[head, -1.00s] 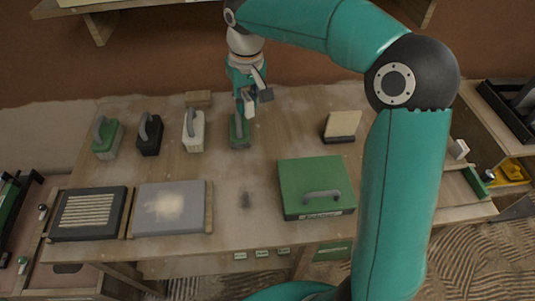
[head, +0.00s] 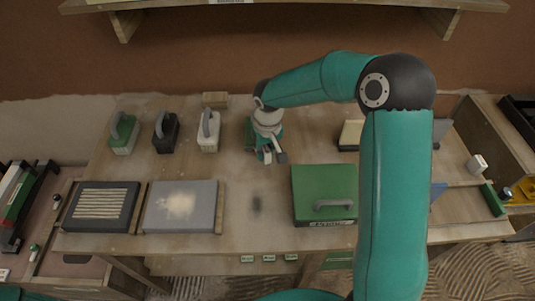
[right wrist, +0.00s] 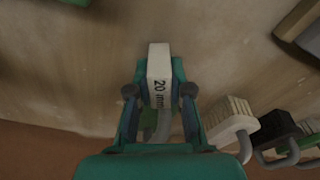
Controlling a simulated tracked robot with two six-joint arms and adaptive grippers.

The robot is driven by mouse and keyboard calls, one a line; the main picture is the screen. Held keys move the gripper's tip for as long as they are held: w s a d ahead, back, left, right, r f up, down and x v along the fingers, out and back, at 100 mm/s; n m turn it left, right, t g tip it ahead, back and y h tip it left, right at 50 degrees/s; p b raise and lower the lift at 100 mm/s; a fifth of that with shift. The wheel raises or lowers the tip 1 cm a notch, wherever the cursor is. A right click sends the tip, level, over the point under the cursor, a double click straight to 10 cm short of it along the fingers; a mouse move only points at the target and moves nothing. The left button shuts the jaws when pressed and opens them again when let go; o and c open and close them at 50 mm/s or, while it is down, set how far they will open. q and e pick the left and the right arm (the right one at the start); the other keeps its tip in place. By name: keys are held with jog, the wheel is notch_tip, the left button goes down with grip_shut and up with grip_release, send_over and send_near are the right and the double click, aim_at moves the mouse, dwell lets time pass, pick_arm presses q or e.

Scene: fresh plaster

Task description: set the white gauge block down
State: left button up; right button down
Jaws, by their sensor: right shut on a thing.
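The white gauge block (right wrist: 158,62), marked "20 mm", is between the fingers of my right gripper (right wrist: 159,92) in the right wrist view. The gripper is shut on it. In the head view my right gripper (head: 268,157) is over the workbench (head: 235,185), just in front of the green handled block (head: 249,132), which it partly hides. The gauge block is mostly hidden by the gripper there. I cannot tell whether it touches the bench top. My left gripper is not in view.
White (head: 208,132), black (head: 166,133) and green (head: 124,134) handled blocks stand at the back left. A grey slab (head: 181,207) and a dark ridged tray (head: 101,207) lie in front. A green case (head: 324,190) is to the right. Bare bench lies between slab and case.

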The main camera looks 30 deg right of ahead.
jog(key=shift+f, duration=1.1)
jog(key=shift+f, duration=0.1)
jog(key=c, duration=1.1)
grip_release()
jog(key=shift+o, duration=0.2)
